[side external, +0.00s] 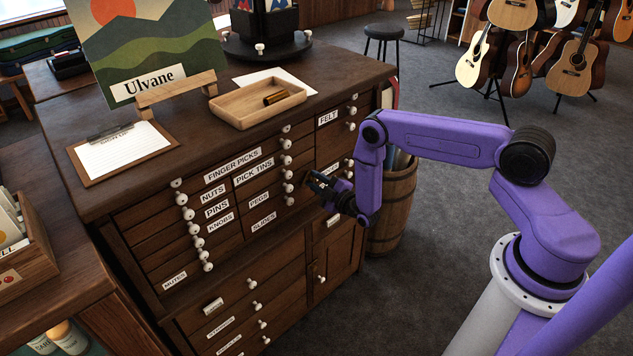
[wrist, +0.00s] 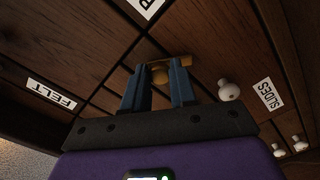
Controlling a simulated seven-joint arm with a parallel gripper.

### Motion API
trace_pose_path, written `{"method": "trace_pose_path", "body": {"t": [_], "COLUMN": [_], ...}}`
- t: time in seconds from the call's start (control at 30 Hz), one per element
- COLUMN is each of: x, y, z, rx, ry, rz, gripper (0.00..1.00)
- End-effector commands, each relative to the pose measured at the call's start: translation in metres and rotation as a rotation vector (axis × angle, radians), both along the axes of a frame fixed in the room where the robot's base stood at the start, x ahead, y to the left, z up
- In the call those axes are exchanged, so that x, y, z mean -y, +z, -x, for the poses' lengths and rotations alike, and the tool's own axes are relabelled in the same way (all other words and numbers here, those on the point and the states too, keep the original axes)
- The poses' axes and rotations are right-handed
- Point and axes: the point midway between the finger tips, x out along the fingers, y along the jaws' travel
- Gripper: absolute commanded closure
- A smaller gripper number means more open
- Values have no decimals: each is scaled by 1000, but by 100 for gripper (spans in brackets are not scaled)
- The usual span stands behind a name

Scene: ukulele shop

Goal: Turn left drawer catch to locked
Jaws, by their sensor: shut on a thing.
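My gripper (wrist: 159,70) has its two blue fingers around a small brass catch (wrist: 171,62) on the dark wooden drawer front. The catch has a short flat bar and a rounded middle, which sits between the fingertips. The bar runs roughly across the wrist picture. In the side external view my gripper (side external: 311,180) is against the front of the drawer cabinet (side external: 345,88), right of the Slides and Pegs drawers, and hides the catch. I cannot tell whether the catch is at its locked position.
The Felt label (wrist: 51,94) is at left. A wooden tray (side external: 231,113) and a clipboard (side external: 76,151) lie on top. A barrel (side external: 394,207) stands right of the cabinet.

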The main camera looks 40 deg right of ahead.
Motion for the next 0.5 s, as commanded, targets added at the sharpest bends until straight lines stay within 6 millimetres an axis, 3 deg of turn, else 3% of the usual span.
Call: {"method": "trace_pose_path", "body": {"t": [0.5], "x": [0], "y": [-1], "z": [1], "rx": [-2], "ry": [0], "rz": [446], "gripper": [100]}}
